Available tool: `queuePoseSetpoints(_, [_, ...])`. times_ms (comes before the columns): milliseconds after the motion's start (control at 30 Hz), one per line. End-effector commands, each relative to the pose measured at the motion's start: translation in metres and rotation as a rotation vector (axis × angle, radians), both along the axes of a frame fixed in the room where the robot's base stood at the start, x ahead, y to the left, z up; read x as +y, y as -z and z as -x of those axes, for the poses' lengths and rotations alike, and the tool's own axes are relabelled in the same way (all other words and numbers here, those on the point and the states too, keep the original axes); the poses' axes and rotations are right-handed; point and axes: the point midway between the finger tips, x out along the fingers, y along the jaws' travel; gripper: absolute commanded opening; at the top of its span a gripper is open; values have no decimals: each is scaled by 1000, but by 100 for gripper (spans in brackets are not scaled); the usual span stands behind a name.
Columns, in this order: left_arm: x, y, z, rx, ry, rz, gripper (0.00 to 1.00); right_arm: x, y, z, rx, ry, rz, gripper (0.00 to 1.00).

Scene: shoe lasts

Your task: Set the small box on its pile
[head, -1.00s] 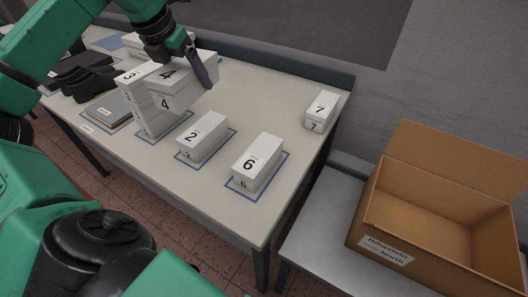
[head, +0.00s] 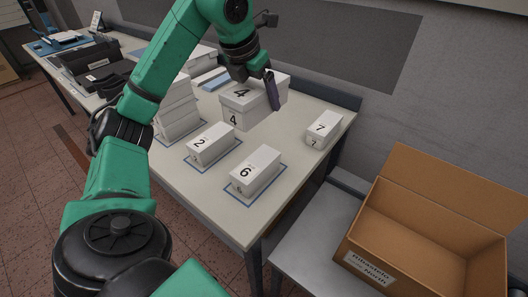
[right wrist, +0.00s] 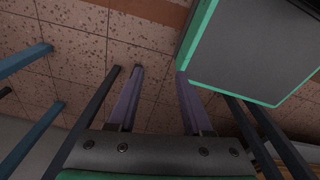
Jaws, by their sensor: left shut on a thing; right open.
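A white box marked 4 (head: 238,108) is held by my left gripper (head: 271,90), whose dark finger lies against its right side. The box hangs over the table, right of a pile of white boxes (head: 178,112) and behind the box marked 2 (head: 211,144). Box 6 (head: 257,171) stands front right of box 2, and box 7 (head: 323,130) stands alone near the right edge. My arm hides part of the pile. My right gripper (right wrist: 160,75) is open and empty over the floor in the right wrist view.
The table (head: 285,140) has blue outlines around boxes 2 and 6 and the pile. An open cardboard carton (head: 385,262) stands on a grey bench (head: 315,225) at the right. The table between boxes 6 and 7 is bare.

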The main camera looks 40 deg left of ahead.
Motion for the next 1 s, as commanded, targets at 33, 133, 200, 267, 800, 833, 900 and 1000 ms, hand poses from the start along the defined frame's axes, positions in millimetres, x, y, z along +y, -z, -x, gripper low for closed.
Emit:
queuePoseSetpoints(33, [2,26,1,9,-3,-4,21,0,13,0,0,0,0,50])
queuePoseSetpoints(133, [2,61,2,10,-4,-4,21,2,26,0,0,0,-2,50])
queuePoseSetpoints(200, [2,85,2,10,-3,-4,21,7,34,0,0,1,-9,50])
queuePoseSetpoints(267, [2,105,2,10,-2,-3,21,12,42,0,1,3,-17,50])
queuePoseSetpoints(800, [2,178,0,-2,-1,0,21,12,61,0,0,2,-16,50])
queuePoseSetpoints(833, [2,178,0,-1,-1,0,21,12,61,0,0,2,-16,50])
queuePoseSetpoints(900, [2,178,0,-1,-1,0,21,11,61,0,0,2,-15,50])
queuePoseSetpoints(1000, [2,182,0,-1,-1,-1,21,9,65,0,0,1,-11,50])
